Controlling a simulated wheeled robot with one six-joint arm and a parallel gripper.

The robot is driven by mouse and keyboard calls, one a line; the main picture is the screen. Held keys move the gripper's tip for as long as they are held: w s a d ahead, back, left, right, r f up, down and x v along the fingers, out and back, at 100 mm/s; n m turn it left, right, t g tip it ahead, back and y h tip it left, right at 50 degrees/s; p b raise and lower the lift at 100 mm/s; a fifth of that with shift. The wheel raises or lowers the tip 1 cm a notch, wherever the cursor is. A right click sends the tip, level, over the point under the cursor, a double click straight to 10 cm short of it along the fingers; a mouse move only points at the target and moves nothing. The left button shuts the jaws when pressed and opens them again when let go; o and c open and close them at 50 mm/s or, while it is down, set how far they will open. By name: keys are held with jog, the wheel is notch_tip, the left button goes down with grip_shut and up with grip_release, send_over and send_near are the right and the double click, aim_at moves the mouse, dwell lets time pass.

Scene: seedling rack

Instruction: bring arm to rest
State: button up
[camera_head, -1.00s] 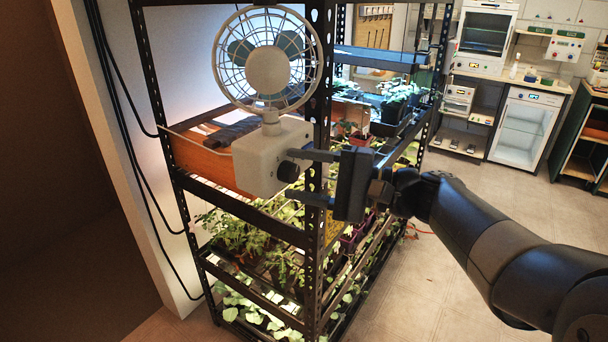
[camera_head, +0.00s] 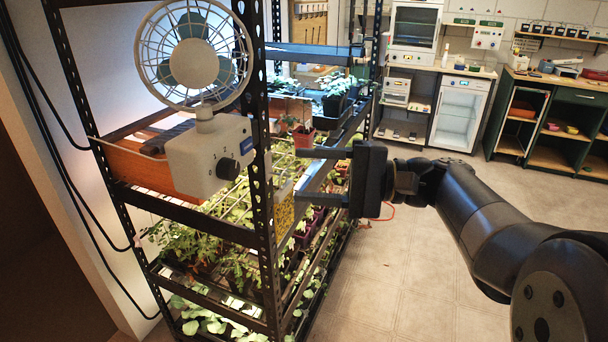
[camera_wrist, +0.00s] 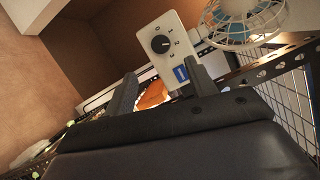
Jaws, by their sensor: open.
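My gripper (camera_head: 318,174) is open and empty, in front of the rack's right front post. Its two parallel fingers point left toward the rack. The fan (camera_head: 194,62) stands on the rack's left end, its pale control box (camera_head: 210,158) below the cage. The box's dark knob (camera_head: 227,168) faces right, and the fingertips are apart from it. In the wrist view the fingers (camera_wrist: 158,88) frame the space below the control box (camera_wrist: 160,48), and the knob (camera_wrist: 160,44) shows above them. The fan cage also shows at the top right of the wrist view (camera_wrist: 243,22).
The black metal rack (camera_head: 262,130) holds several green seedlings on its shelves. Black cables hang along the left wall. Open tiled floor (camera_head: 430,240) lies right of the rack, with lab counters and appliances behind.

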aim_at(235, 171)
jog(key=shift+a, duration=0.1)
jog(key=a, duration=0.3)
jog(key=a+p, duration=0.1)
jog(key=a, duration=0.6)
jog(key=shift+w+a+r+p, duration=0.2)
jog(key=shift+w+a+p, duration=0.15)
jog(key=shift+w, duration=0.05)
